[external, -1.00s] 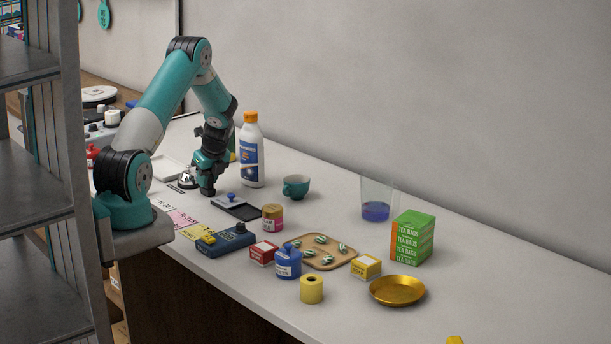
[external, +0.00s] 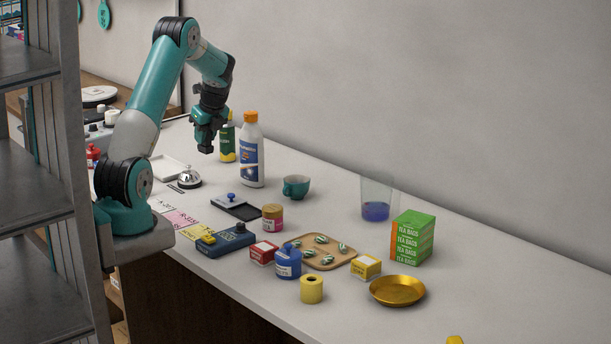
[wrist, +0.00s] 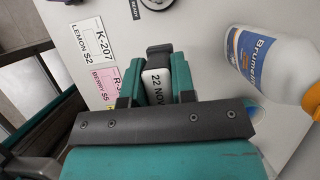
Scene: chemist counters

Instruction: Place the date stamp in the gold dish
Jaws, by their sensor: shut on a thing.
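My gripper (external: 206,138) is raised well above the counter, left of the white bottle in the external view. In the wrist view its two teal fingers (wrist: 160,88) are shut on the date stamp (wrist: 157,86), a dark piece with a white band reading "22 NOV". In the external view only a small dark part shows below the fingers, hard to tell from the gripper. The gold dish (external: 397,300) is shallow, round and empty. It lies on the counter at the front right, far from my gripper.
Between gripper and dish stand a teal cup (external: 296,187), ink pad (external: 240,208), pink jar (external: 272,218), blue bottle (external: 288,263), wooden tray (external: 326,264), yellow box (external: 366,267) and yellow roll (external: 312,290). A tea box (external: 412,238) stands behind the dish. A white bottle (external: 250,150) stands beside my gripper.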

